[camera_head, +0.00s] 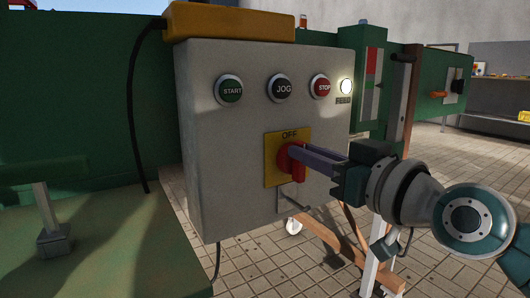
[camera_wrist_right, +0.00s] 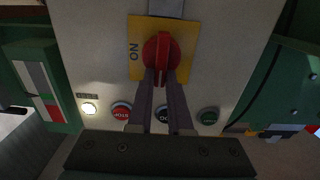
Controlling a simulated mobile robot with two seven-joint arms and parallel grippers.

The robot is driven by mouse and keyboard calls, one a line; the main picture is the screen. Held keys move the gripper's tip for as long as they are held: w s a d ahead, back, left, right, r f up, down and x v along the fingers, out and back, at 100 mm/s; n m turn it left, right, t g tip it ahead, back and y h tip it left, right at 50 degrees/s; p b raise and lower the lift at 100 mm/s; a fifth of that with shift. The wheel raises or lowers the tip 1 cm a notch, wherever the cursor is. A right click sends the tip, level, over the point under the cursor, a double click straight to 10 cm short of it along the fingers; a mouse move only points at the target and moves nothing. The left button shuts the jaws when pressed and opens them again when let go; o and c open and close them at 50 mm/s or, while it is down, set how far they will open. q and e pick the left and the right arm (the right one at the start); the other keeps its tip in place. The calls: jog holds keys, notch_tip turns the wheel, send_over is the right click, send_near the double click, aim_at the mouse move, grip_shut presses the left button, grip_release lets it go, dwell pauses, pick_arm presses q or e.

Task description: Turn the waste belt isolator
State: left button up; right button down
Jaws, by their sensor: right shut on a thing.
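The isolator is a red rotary handle (camera_head: 284,160) on a yellow plate (camera_head: 272,178), mounted on the front of a grey control box (camera_head: 232,150). The plate reads OFF along its top edge in the head view. In the right wrist view, the red handle (camera_wrist_right: 162,48) stands upright in the picture, and ON is printed on the yellow plate (camera_wrist_right: 136,72) to its left. My right gripper (camera_head: 297,154) comes in from the right, with its two long fingers shut on the handle's grip; the fingertips (camera_wrist_right: 160,76) hide part of it. My left gripper is not in view.
START (camera_head: 229,90), JOG (camera_head: 281,88) and STOP (camera_head: 321,87) buttons and a lit FEED lamp (camera_head: 346,87) sit above the isolator. A yellow housing (camera_head: 230,22) tops the box. Green machinery (camera_head: 75,105) stands behind and left. Paved floor (camera_head: 455,175) lies open at right.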

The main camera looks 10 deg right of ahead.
jog(key=shift+m, duration=0.3)
jog(key=m, duration=0.5)
jog(key=d+f+m+b, duration=0.1)
jog(key=m, duration=0.5)
jog(key=f+m, duration=0.1)
jog(key=m, duration=0.5)
jog(key=shift+w+d, duration=0.3)
jog(key=shift+d, duration=0.1)
jog(key=shift+m, duration=0.3)
dwell(0.3)
jog(key=c, duration=0.8)
grip_release()
jog(key=shift+c, duration=0.2)
jog(key=shift+s, duration=0.1)
jog(key=v, duration=0.9)
jog(key=shift+s+d, duration=0.15)
jog(key=shift+s, duration=0.2)
